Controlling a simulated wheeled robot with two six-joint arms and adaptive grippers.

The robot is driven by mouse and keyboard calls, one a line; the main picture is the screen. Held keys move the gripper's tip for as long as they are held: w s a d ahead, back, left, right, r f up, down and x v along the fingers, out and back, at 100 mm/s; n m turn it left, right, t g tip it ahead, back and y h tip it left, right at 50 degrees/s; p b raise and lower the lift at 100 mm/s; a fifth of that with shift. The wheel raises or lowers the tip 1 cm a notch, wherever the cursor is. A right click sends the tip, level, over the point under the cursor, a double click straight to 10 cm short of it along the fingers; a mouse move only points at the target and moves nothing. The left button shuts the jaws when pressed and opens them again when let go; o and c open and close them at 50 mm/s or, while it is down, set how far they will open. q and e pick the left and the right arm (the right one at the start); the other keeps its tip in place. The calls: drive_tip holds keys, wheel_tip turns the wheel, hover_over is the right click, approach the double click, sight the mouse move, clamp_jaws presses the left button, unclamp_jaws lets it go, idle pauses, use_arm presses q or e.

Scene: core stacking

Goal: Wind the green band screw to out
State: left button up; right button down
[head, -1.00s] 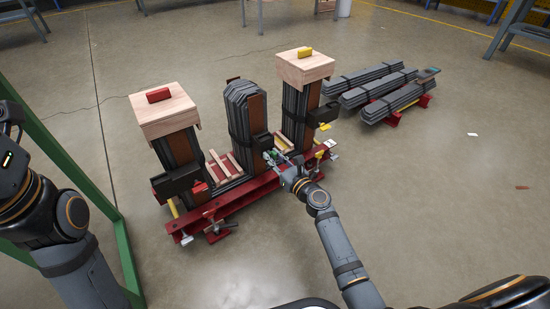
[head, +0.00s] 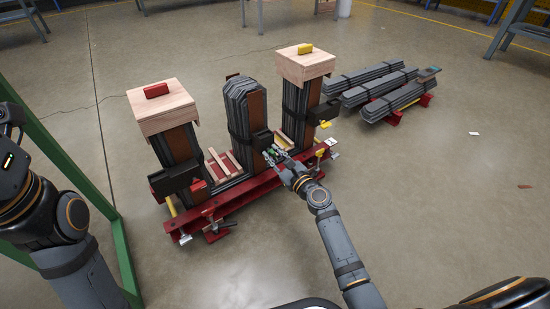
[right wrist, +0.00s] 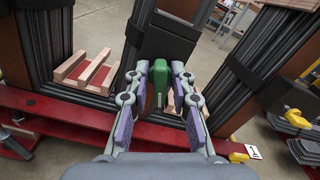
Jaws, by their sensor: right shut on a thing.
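The green band screw (right wrist: 158,76) shows in the right wrist view as a green handle in front of the dark block on the middle column's band. My right gripper (head: 272,155) reaches the front of the middle column (head: 245,108) in the head view. In the right wrist view its two fingers (right wrist: 166,98) stand on either side of the green screw and are shut on it. The screw's far end is hidden against the dark band block (right wrist: 165,50). My left arm shows at the left edge of the head view, but its gripper is out of view.
Two dark columns with wooden caps (head: 162,107) flank the middle column on a red base frame (head: 255,192). Wooden slats (head: 222,164) lie between the columns. Stacked dark bars (head: 385,92) rest at the right. A green post (head: 95,185) stands near my left arm. Floor in front is clear.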

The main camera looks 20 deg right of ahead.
idle(0.3)
drive_tip(key=n+b, duration=0.1)
drive_tip(key=n, duration=0.2)
drive_tip(key=shift+f+n+b, duration=0.15)
drive_tip(key=shift+n+b, duration=0.15)
drive_tip(key=shift+b, duration=0.05)
drive_tip(key=shift+r+n, duration=0.2)
drive_tip(key=shift+n, duration=0.5)
drive_tip(key=c, duration=1.1)
unclamp_jaws()
